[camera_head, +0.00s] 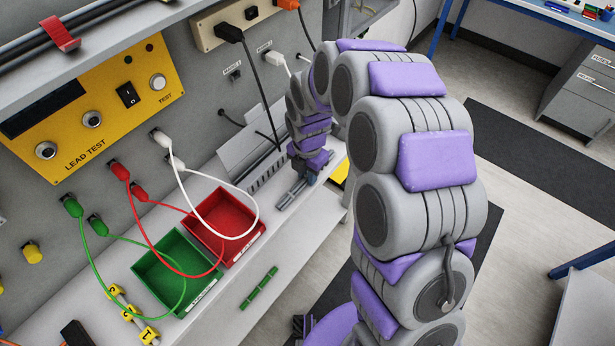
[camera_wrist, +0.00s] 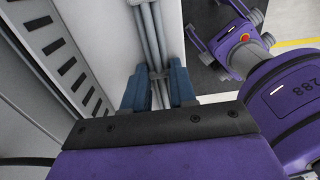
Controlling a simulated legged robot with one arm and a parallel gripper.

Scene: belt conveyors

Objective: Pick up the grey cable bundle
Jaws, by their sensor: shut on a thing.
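The grey cable bundle (camera_wrist: 152,35) shows in the wrist view as several parallel grey rods or cables with a dark tie across them. My gripper (camera_wrist: 158,88) has its two blue-grey fingers on either side of the bundle at the tie, shut on it. In the head view, my gripper (camera_head: 302,184) points down at the right end of the workbench shelf, and the end of the bundle (camera_head: 285,200) sticks out beside it. The bundle lies at or just above the shelf surface; I cannot tell whether it touches.
A slotted grey duct (camera_head: 262,172) stands close behind the gripper. Left of it are a red bin (camera_head: 262,232), a green bin (camera_head: 140,272), a green strip (camera_head: 259,288) and looped test leads. The yellow lead-test panel (camera_head: 130,95) is on the wall. Floor is open to the right.

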